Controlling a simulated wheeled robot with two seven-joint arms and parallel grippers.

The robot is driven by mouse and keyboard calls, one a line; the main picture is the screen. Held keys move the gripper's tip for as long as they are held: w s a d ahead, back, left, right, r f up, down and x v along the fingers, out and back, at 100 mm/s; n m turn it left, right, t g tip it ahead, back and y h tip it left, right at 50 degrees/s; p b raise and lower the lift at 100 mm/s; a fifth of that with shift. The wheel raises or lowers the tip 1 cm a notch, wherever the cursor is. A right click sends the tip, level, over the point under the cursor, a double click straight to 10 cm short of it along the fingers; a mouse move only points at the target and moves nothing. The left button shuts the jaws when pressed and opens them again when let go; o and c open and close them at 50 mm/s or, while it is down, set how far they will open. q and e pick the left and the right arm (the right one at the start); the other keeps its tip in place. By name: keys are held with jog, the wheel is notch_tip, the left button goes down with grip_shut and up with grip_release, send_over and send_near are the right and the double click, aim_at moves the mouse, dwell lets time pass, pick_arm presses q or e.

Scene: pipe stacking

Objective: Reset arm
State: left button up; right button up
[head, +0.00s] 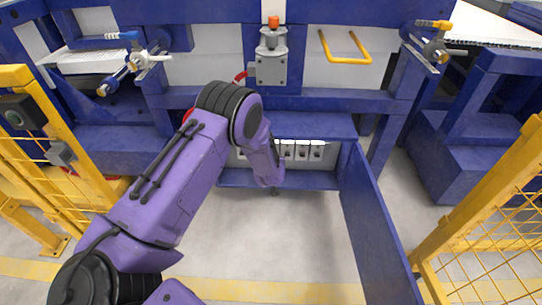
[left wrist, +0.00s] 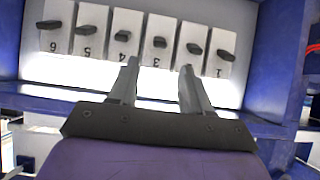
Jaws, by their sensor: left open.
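My left arm (head: 170,180), purple with black joints, comes in from the lower left of the head view and reaches to the middle. Its purple end points down in front of the blue frame. My left gripper (left wrist: 160,78) shows in the left wrist view with its two grey fingers apart and nothing between them. Beyond the fingertips is a row of numbered white panels (left wrist: 160,40), each with a dark stub. In the head view the arm hides part of these white panels (head: 302,150). My right gripper is in neither view.
A blue shelf (head: 310,180) runs below the panels, and a tall blue side plate (head: 375,225) stands right of the arm. Yellow fences (head: 500,215) flank both sides. A yellow handle (head: 347,60) is on the frame above. The grey floor (head: 275,235) in front is clear.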

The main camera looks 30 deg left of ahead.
pick_arm(q)
jog(key=shift+v, duration=0.95)
jog(key=s+d+f+g+h, duration=0.1)
jog(key=s+d+f+g, duration=0.15)
jog(key=s, duration=1.05)
jog(key=s+d+f+g+h, duration=0.1)
jog(key=s+d+f+g, duration=0.2)
jog(key=s, duration=1)
jog(key=s+d+f+g, duration=0.15)
jog(key=s+f, duration=0.35)
jog(key=s, duration=0.8)
notch_tip(320, 180, up, 27)
jog(key=p, duration=2.7)
jog(key=shift+s+d+n+t, duration=0.25)
jog(key=shift+s+n+t, duration=0.05)
jog(key=shift+f, duration=0.15)
